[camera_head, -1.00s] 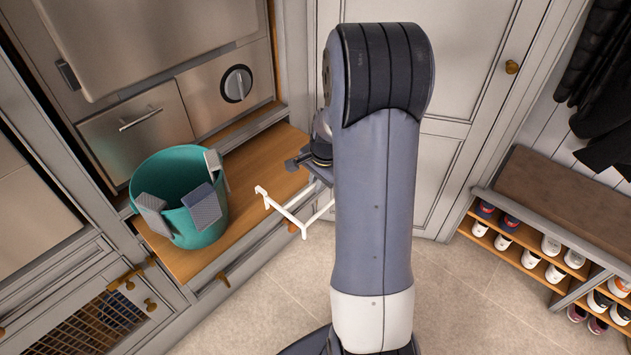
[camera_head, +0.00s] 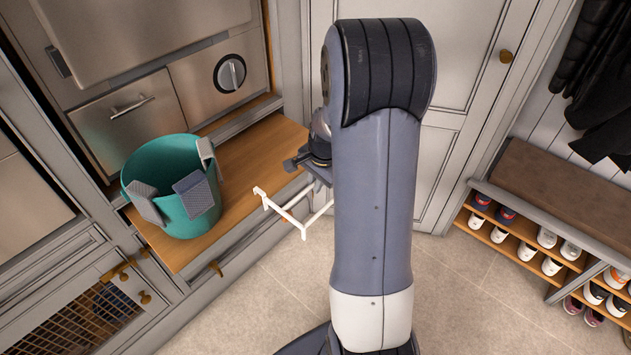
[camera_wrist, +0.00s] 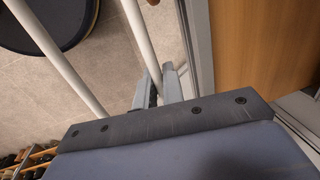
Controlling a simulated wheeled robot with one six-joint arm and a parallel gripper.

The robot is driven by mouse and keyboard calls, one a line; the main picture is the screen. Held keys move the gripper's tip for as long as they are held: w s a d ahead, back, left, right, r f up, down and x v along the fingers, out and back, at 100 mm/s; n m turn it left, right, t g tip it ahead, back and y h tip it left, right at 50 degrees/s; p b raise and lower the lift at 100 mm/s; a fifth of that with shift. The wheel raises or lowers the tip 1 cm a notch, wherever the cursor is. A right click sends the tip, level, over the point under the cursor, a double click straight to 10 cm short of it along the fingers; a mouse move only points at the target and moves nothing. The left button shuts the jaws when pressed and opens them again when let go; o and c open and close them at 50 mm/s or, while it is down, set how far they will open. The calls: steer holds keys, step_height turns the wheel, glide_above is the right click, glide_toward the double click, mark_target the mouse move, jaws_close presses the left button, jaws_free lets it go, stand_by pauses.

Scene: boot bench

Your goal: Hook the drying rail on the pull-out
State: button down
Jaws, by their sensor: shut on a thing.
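The drying rail (camera_head: 291,220) is a thin white frame with a small hooked end at its left. My gripper is shut on one of its white rods (camera_wrist: 143,38), as the wrist view shows between the grey fingers (camera_wrist: 160,86). In the head view my arm hides most of the gripper. The pull-out (camera_head: 262,150) is a wooden board drawn out of the grey cabinet. The rail hangs by the pull-out's front right edge, overlapping it in the picture. I cannot tell whether they touch.
A teal bucket (camera_head: 160,165) with grey pads over its rim stands on the pull-out's left part. Steel appliance fronts (camera_head: 215,75) rise behind. A shoe bench (camera_head: 560,200) stands at the right. The tiled floor (camera_head: 450,290) between is clear.

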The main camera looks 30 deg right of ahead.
step_height(320, 180, down, 6)
steer(key=b, duration=0.4)
steer(key=shift+f, duration=0.15)
stand_by(0.3)
steer(key=shift+f+b, duration=0.35)
steer(key=shift+b, duration=0.05)
stand_by(0.5)
steer(key=c, duration=1.4)
jaws_free()
steer(key=shift+c, duration=0.2)
steer(key=shift+r, duration=0.1)
step_height(320, 180, up, 10)
steer(key=s+p, duration=0.1)
steer(key=s, duration=0.1)
steer(key=shift+d+r, duration=0.25)
steer(key=shift+d, duration=0.05)
steer(key=shift+f, duration=0.15)
